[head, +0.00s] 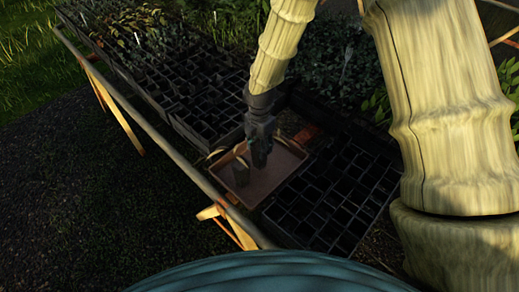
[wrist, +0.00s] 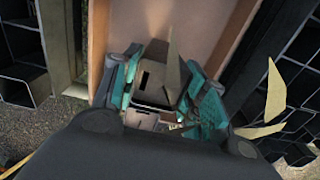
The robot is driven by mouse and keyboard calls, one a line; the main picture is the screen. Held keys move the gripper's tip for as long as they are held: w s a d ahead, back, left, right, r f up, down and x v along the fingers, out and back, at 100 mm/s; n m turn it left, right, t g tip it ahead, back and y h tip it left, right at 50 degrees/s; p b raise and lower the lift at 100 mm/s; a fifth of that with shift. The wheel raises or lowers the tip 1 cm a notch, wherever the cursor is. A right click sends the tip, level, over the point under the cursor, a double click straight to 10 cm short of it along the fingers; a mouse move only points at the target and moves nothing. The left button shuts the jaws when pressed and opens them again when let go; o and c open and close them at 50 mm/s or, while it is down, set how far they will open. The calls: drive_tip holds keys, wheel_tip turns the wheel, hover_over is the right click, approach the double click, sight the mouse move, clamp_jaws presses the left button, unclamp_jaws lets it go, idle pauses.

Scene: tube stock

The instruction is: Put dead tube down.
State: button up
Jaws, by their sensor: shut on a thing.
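My gripper (head: 262,154) points down over a shallow pinkish-brown tray (head: 284,168). In the wrist view my gripper (wrist: 165,88) is shut, with its teal pads on both sides of a grey-brown dead tube (wrist: 150,78). A pointed tan piece sticks up beside the tube. The tray's wall also shows in the wrist view (wrist: 98,40), around the far side of the tube. Whether the tube touches the tray floor I cannot tell.
Dark crates of square cells lie to the right (head: 335,190) and upper left (head: 205,105) of the tray. The bench's pale rail (head: 150,125) runs along the left. Seedlings stand at the back. Pale dry leaves (wrist: 272,100) show at right in the wrist view.

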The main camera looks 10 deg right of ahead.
drive_tip(key=shift+f, duration=1.35)
drive_tip(key=shift+f, duration=0.1)
drive_tip(key=o, duration=1.1)
drive_tip(key=shift+r+b, duration=1.15)
drive_tip(key=shift+r, duration=5)
